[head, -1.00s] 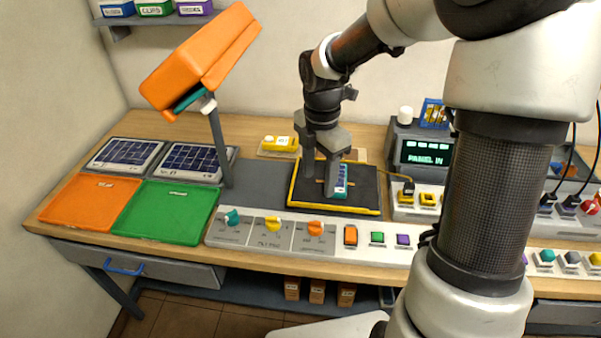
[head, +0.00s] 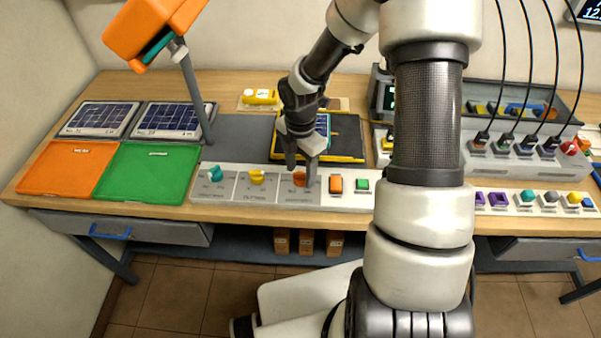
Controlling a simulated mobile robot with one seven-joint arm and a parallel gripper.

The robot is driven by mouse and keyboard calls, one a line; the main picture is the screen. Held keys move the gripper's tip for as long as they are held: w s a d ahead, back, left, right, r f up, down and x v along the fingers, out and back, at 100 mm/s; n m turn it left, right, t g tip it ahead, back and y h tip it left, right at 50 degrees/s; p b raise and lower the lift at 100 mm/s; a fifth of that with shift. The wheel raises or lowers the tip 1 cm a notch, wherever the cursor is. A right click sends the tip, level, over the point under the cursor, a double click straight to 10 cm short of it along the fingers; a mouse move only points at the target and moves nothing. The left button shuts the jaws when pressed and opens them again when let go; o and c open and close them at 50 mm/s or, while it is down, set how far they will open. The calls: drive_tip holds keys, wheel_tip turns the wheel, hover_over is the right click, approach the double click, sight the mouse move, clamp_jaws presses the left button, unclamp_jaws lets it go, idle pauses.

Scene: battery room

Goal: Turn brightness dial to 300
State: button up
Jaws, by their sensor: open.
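I cannot tell whether either finger touches the dial. The fingers partly hide the dial and its markings.
A small solar panel (head: 322,126) lies on the yellow-edged black mat (head: 345,142) behind my gripper. Orange (head: 335,184) and green (head: 362,185) buttons sit just right of the dial. An orange lamp (head: 150,28) stands left, above green (head: 150,173) and orange (head: 66,168) trays.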

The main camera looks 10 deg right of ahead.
drive_tip(key=shift+f, duration=0.55)
drive_tip(key=c, duration=1.1)
drive_tip(key=shift+o, duration=0.2)
